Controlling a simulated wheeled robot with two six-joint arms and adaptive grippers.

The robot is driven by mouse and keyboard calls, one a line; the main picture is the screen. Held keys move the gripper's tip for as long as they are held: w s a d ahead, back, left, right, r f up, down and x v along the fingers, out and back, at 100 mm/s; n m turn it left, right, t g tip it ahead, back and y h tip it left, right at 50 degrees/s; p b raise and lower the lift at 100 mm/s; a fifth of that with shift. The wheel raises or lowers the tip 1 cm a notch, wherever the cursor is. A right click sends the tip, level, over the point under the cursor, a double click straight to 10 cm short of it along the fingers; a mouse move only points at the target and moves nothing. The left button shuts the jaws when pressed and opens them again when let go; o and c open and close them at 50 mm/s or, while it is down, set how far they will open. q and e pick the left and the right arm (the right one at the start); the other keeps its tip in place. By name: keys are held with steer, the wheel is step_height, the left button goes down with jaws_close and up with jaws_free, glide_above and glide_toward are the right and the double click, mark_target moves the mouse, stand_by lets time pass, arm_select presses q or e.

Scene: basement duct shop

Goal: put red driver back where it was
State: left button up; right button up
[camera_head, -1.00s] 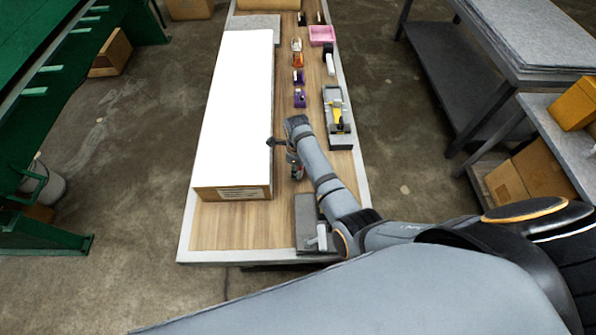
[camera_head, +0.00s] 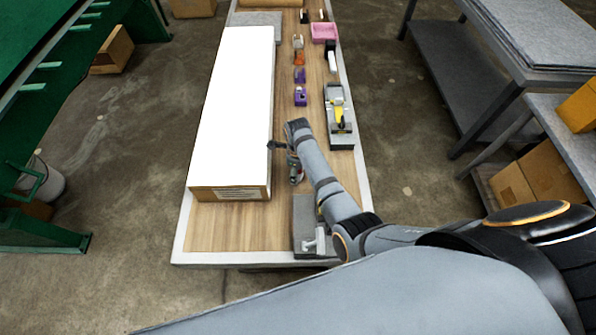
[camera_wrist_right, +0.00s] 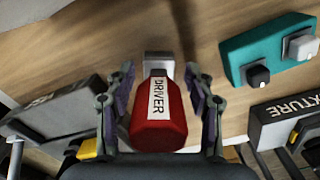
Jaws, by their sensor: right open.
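The red driver (camera_wrist_right: 160,115) shows in the right wrist view with a white label reading DRIVER and a silver end pointing up the picture. My right gripper (camera_wrist_right: 160,85) is open, with one finger on each side of the driver; whether either finger touches it I cannot tell. In the head view my right gripper (camera_head: 291,160) is low over the wooden bench (camera_head: 230,232), just right of the long white-topped box, and mostly hides the driver. My left gripper is not in view.
The long white-topped box (camera_head: 235,110) fills the bench's left side. A grey fixture with a yellow part (camera_head: 338,115) stands right. A teal block with knobs (camera_wrist_right: 268,50) and a label ending in "XTURE" (camera_wrist_right: 290,108) are near the gripper. Purple items (camera_head: 300,95) stand farther back.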

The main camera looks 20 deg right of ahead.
step_height(320, 180, up, 8)
steer(key=p, duration=0.7)
steer(key=shift+p, duration=0.35)
steer(key=shift+r, duration=2.2)
